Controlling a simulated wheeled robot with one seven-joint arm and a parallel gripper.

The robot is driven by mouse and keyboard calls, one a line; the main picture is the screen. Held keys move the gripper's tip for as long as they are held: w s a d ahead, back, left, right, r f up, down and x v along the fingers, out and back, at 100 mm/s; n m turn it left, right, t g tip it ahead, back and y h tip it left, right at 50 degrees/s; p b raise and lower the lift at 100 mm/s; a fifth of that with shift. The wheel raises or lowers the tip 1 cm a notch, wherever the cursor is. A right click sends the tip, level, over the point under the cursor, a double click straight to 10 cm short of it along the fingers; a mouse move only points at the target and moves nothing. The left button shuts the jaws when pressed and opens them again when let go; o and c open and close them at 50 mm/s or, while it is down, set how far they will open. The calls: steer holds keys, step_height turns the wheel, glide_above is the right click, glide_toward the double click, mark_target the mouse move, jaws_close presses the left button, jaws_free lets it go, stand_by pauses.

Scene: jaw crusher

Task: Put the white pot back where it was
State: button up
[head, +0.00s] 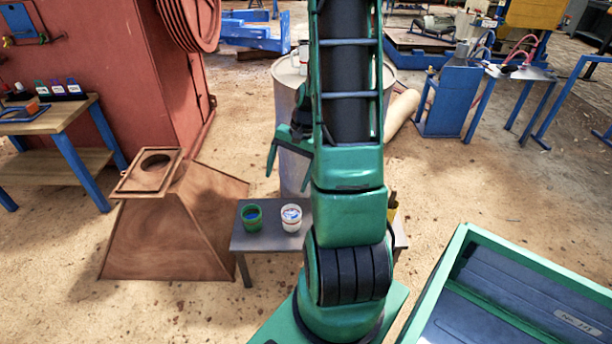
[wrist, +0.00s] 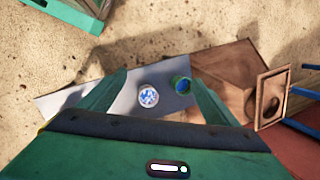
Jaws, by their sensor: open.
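The white pot (head: 291,217) stands upright on a small grey table (head: 262,239), with blue and some red showing in its open top. A green pot (head: 252,217) with blue inside stands just left of it. My gripper (head: 287,158) is open and empty, raised above the table. In the wrist view my gripper (wrist: 160,84) has its fingers spread, with the white pot (wrist: 148,96) between them but well below. The green pot (wrist: 182,85) shows there near the right finger. My arm hides the right part of the table in the head view.
A brown hopper (head: 165,225) stands left of the table. A pale drum (head: 289,105) stands behind it, partly hidden by my arm, with white items on top. A green-rimmed bin (head: 440,275) is at front right. A wooden workbench (head: 50,122) holds small bottles at left.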

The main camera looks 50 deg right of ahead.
steer(key=s+a+r+n+h, duration=0.1)
steer(key=s+a+r+n, duration=0.3)
steer(key=s+r, duration=0.5)
steer(key=s+a+r+n+g+h, duration=0.1)
steer(key=s+a+r+n, duration=0.2)
steer(key=s+a+r, duration=0.5)
steer(key=shift+s+a+r+n+g+h, duration=0.15)
steer(key=shift+s+r+n+g+h, duration=0.2)
steer(key=shift+s+r, duration=0.2)
